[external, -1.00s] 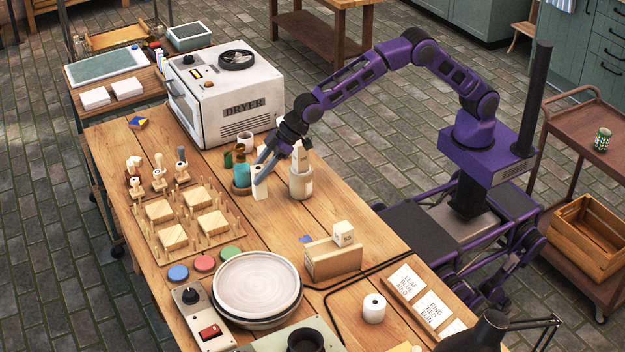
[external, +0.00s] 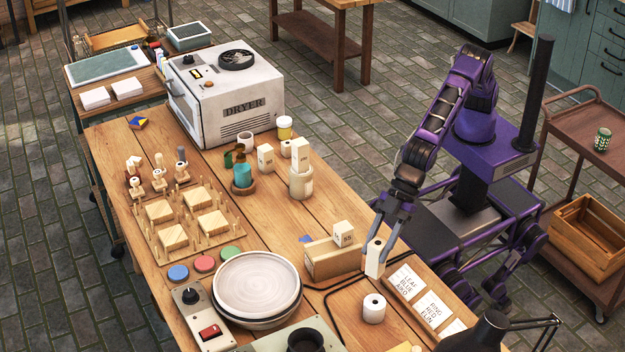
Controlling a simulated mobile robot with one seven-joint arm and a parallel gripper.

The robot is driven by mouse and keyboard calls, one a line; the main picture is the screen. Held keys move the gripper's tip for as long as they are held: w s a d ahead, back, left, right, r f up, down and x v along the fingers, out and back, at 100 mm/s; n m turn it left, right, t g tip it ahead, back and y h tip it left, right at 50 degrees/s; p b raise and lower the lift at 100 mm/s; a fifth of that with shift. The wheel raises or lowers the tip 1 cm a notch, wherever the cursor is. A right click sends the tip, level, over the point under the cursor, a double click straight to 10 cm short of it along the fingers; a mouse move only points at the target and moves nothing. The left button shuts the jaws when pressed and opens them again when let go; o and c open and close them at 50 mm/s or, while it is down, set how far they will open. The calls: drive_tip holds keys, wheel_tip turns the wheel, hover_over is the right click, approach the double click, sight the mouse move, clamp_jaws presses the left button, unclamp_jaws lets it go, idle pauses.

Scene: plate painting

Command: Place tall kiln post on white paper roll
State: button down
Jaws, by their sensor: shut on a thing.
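My gripper (external: 377,248) is shut on a cream upright post, the tall kiln post (external: 374,263), near the right edge of the workbench. The post has a dark mark near its top and looks upright. The white paper roll (external: 374,309) stands on the bench below it in the picture, a short white cylinder with a dark hole in its top. The post is apart from the roll, behind it in this view. The post's exact height above the bench is hard to tell.
A cardboard-coloured box (external: 333,262) with a marked block (external: 343,234) on top is left of the post. Lettered cards (external: 433,309) lie to the right on a board. A black cable (external: 332,305) runs beside the roll. Stacked plates (external: 257,284) are further left.

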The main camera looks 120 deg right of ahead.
sight(378, 276)
drive_tip(key=shift+s+a+f, duration=0.15)
drive_tip(key=shift+s+a, duration=0.05)
drive_tip(key=shift+a, duration=0.15)
wheel_tip(378, 276, down, 10)
drive_tip(key=shift+r+b, duration=0.25)
drive_tip(key=shift+b, duration=0.25)
drive_tip(key=shift+f, duration=0.1)
drive_tip(key=shift+f, duration=0.15)
drive_tip(key=shift+c, duration=2)
unclamp_jaws()
drive_tip(key=shift+s+r, duration=0.1)
drive_tip(key=shift+r, duration=0.25)
drive_tip(key=v, duration=1.1)
drive_tip(key=shift+s+r, duration=0.2)
drive_tip(key=shift+s, duration=0.1)
